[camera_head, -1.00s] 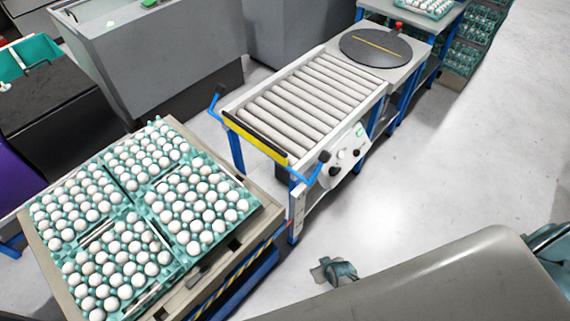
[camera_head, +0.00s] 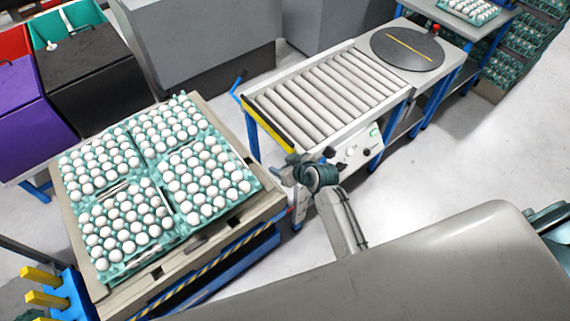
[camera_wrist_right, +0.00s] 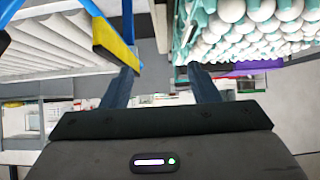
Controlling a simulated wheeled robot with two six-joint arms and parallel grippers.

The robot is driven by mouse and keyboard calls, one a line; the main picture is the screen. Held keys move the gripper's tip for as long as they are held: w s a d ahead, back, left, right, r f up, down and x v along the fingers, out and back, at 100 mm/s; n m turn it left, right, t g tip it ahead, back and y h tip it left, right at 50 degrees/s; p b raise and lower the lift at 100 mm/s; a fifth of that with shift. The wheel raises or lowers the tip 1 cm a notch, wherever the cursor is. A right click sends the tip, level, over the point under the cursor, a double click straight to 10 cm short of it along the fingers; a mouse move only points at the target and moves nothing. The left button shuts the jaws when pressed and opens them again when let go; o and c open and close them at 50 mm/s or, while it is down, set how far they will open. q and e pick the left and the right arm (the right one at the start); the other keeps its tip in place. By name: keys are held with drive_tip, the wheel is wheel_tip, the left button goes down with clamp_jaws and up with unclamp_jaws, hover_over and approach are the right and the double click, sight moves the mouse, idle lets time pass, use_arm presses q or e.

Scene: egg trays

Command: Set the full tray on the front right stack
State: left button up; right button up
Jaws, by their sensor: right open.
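Full egg trays (camera_head: 170,206) in teal, loaded with white eggs, lie in four groups on a beige-topped table at the left of the head view. A further tray of eggs (camera_head: 447,11) sits on the far table at the top right. My right gripper (camera_head: 287,178) is between the table's right edge and the near end of the conveyor. In the right wrist view my right gripper (camera_wrist_right: 162,75) is open, with nothing between its fingers. Trays with eggs (camera_wrist_right: 183,32) show beyond its right finger. My left gripper is not in view.
The roller conveyor (camera_head: 325,91) has a yellow end bar (camera_head: 270,128) close to my right gripper. Its rollers are empty. A dark turntable (camera_head: 407,49) is at its far end.

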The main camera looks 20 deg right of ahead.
wheel_tip(320, 180, down, 14)
drive_tip(key=b, duration=1.1)
drive_tip(key=shift+w, duration=0.35)
drive_tip(key=shift+a+r, duration=0.1)
drive_tip(key=w+a+b, duration=0.1)
drive_tip(key=w+a, duration=0.2)
drive_tip(key=w, duration=0.5)
drive_tip(key=shift+w+b, duration=0.3)
drive_tip(key=shift+b, duration=0.05)
idle(0.7)
drive_tip(key=shift+w, duration=0.1)
idle(0.3)
